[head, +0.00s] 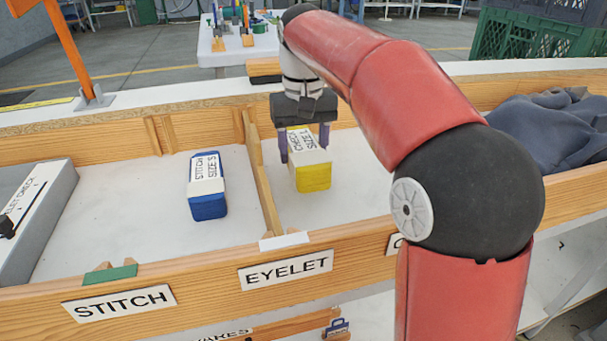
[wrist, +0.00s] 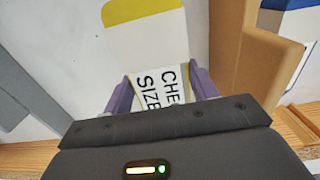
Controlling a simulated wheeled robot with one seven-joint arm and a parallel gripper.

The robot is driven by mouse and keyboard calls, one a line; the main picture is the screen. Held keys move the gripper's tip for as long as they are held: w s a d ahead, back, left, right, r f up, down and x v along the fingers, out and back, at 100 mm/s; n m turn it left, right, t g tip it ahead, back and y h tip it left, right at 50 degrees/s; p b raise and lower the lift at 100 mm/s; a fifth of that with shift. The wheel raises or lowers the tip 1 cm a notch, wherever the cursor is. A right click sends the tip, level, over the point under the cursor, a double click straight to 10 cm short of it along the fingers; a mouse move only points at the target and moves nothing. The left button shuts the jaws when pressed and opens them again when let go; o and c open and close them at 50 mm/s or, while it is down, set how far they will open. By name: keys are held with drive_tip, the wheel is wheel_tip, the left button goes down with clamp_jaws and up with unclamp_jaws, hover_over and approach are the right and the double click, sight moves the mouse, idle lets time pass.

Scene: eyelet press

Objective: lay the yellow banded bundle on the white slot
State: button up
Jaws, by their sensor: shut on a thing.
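The yellow banded bundle (head: 313,178) has a white band with black print, partly readable as CHECK SIZE. It also shows in the wrist view (wrist: 150,35). My gripper (head: 304,145) is shut on its banded part, with one purple finger on each side; the fingers also show in the wrist view (wrist: 162,90). The bundle is over the white-floored compartment (head: 350,190) behind the EYELET label (head: 285,270), right of a wooden divider (head: 262,175). I cannot tell whether it touches the floor. A white tab (head: 284,240) sits on that compartment's front wall.
A blue banded bundle (head: 208,200) lies in the compartment left of the divider, behind the STITCH label (head: 119,303). A green tab (head: 110,274) sits there. A grey box (head: 40,210) stands far left, dark cloth (head: 555,130) right. Floor around the yellow bundle looks clear.

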sight(303, 146)
drive_tip(key=shift+f+b, duration=0.45)
drive_tip(key=shift+f, duration=1.9)
drive_tip(key=o, duration=1.2)
drive_tip(key=shift+f, duration=0.1)
wheel_tip(303, 146, up, 12)
drive_tip(key=p, duration=0.3)
drive_tip(key=shift+s, duration=0.1)
